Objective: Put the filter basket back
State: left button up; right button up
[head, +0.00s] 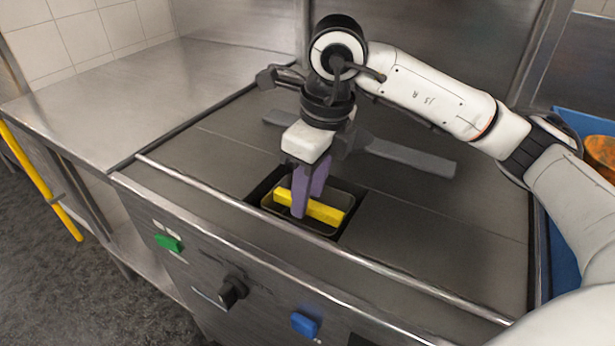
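The filter basket (335,229) is a dark, shallow, rounded tray with a thick yellow bar handle (328,212) across it. It lies in the square black opening (256,196) of the steel cooker top. I cannot tell how deep it sits in it. My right gripper (309,205) points down over the opening, with one purple finger in front of the yellow handle and one behind it. The fingers appear shut on the handle's middle. The far fingertip is hidden behind the handle. My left gripper is not in view.
A long flat grey bar (410,157) lies across the cooker top behind my gripper. A steel rail (230,212) runs along the front edge, above a green switch (168,243), a black knob (232,290) and a blue switch (304,324). The steel counter (120,105) at left is clear.

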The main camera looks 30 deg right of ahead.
notch_tip(320, 180, up, 10)
jog(key=s+p, duration=0.1)
jog(key=shift+s+d, duration=0.2)
jog(key=shift+d, duration=0.25)
dwell(0.8)
